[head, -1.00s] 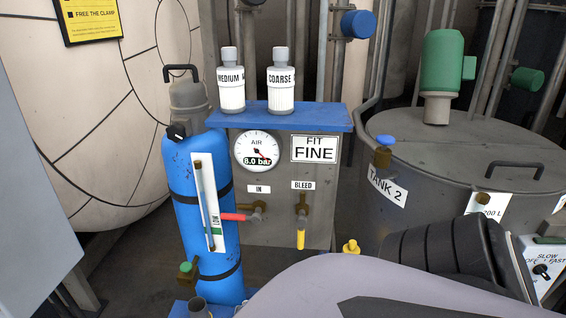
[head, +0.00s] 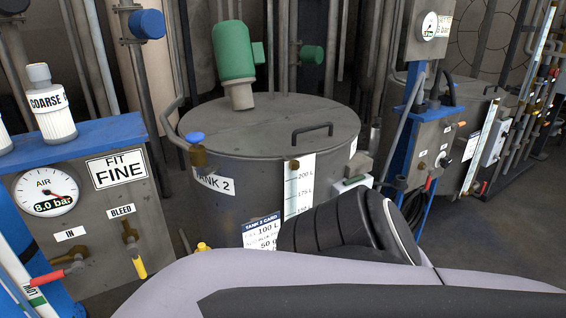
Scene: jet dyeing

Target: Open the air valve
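The air panel stands at the left in the head view. Its AIR gauge (head: 46,188) reads 8.0 bar. Below it, a valve marked IN has a red lever (head: 46,278) lying nearly level and pointing left. Beside it, the valve marked BLEED has a yellow lever (head: 139,266) hanging down. I cannot tell which valve the task means. A second panel (head: 428,140) with a blue shelf and a gauge (head: 429,26) stands farther back right; its valves are small and partly hidden. Neither of my grippers shows; only part of my own arm fills the lower middle.
A big grey tank marked TANK 2 (head: 213,184) stands between the panels, with a green motor (head: 235,60) on top and a card (head: 262,232) in front. A white COARSE bottle (head: 52,105) stands on the left panel's blue shelf (head: 95,135). Floor is open at the right.

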